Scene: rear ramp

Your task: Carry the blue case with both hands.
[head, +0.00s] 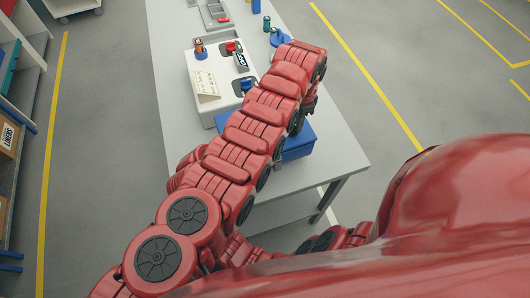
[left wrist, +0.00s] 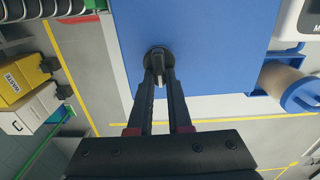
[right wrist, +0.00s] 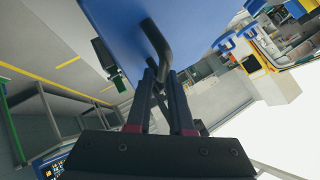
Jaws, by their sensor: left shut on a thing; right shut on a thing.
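In the left wrist view my left gripper (left wrist: 160,78) is shut on a dark handle (left wrist: 159,55) on the case's blue face (left wrist: 215,50). In the right wrist view my right gripper (right wrist: 160,82) is shut on a dark curved handle (right wrist: 155,42) on the case (right wrist: 195,22). The right gripper is hidden in the head view.
The table (head: 345,155) also bears a white box (head: 215,80) with a beige card (head: 206,86), an orange-and-blue item (head: 200,48) and a blue-lidded container (head: 281,38). Shelves (head: 15,130) stand at the left. The floor right of the table is clear.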

